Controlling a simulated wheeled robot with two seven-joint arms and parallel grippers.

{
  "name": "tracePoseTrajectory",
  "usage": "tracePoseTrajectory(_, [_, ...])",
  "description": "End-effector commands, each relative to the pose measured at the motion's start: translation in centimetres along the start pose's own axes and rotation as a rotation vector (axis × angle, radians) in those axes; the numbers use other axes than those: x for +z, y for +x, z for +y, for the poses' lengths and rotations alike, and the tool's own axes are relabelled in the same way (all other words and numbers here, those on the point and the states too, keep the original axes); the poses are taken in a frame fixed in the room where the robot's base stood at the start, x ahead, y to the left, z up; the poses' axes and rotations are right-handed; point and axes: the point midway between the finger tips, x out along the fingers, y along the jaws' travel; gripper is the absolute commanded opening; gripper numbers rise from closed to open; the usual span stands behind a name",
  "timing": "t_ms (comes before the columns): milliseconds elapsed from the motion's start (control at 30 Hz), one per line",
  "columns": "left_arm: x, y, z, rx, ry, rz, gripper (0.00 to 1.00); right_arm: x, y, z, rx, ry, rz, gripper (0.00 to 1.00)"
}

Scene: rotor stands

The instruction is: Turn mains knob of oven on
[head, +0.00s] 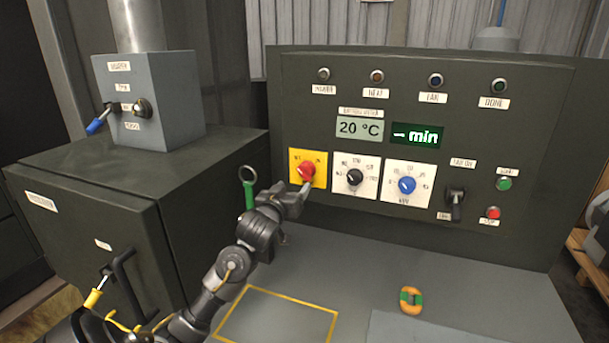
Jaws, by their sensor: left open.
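The mains knob (307,171) is a red rotary knob on a yellow plate (295,182), at the left of the oven's dark control panel (420,232). My left gripper (304,190) is open just below and in front of the red knob. Its fingertips overlap the lower part of the yellow plate in the picture. I cannot tell whether a finger touches the knob. The gripper holds nothing that I can see. My right gripper is not in view.
A black knob (354,177) and a blue knob (407,185) sit to the right on white plates. Further right are a black lever switch (455,203), a green button (504,184) and a red button (493,212). An orange-green ring (411,300) lies on the grey bench.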

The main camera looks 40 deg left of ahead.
Motion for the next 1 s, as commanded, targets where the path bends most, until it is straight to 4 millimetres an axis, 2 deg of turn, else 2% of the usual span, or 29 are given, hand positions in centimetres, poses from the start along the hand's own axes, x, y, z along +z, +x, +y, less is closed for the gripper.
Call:
tracePoseTrajectory(300, [-0.4,5.7,0.0,-0.002,-0.001,-0.002,0.64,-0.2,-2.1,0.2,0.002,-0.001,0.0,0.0])
tracePoseTrajectory(500, [-0.3,8.7,0.0,-0.001,0.001,-0.001,0.64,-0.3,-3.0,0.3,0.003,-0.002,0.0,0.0])
tracePoseTrajectory(700, [-0.1,9.9,0.0,-0.001,0.001,-0.001,0.64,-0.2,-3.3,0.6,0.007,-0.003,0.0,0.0])
tracePoseTrajectory(967, [0.0,10.0,0.0,-0.001,0.002,-0.001,0.64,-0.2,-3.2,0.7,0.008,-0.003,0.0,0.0])
tracePoseTrajectory(1000, [0.0,10.0,0.0,-0.001,0.002,-0.001,0.62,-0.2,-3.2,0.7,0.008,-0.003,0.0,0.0])
